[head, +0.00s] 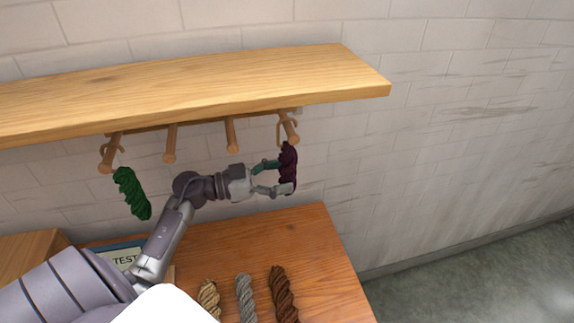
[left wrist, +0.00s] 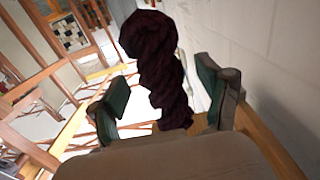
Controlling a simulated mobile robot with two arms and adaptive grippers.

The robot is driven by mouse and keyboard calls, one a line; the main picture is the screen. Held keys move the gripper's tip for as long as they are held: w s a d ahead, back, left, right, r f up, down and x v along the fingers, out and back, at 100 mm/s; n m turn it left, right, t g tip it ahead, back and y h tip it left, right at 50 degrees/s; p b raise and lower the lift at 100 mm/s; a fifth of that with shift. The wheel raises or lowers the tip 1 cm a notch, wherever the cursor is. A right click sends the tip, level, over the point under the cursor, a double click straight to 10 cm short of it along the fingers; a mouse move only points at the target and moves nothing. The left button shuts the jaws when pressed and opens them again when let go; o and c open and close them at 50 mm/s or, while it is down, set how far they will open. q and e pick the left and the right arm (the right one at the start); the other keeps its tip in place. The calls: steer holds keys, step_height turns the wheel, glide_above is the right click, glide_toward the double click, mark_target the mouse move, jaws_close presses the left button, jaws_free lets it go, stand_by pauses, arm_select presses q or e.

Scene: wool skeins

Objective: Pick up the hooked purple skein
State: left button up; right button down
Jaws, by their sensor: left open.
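The purple skein (head: 289,168) hangs from the rightmost wooden peg (head: 288,127) under the shelf. My left gripper (head: 273,178) is open, with its fingers at the left side of the skein's middle and lower part in the head view. In the left wrist view the dark purple skein (left wrist: 160,70) stands between the two open fingers of the left gripper (left wrist: 165,100), with gaps on both sides. My right gripper does not show.
A green skein (head: 132,193) hangs from the leftmost peg (head: 110,154). Two bare pegs (head: 170,143) lie between. The wooden shelf (head: 200,85) is above. Beige, grey and brown skeins (head: 283,293) lie on the table (head: 325,268), near a "TEST" sign (head: 124,259). A brick wall (head: 450,130) is behind.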

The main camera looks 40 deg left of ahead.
arm_select(q)
steer(key=p+x, duration=0.1)
steer(key=x, duration=0.3)
steer(key=shift+f, duration=0.1)
steer(key=c, duration=1.2)
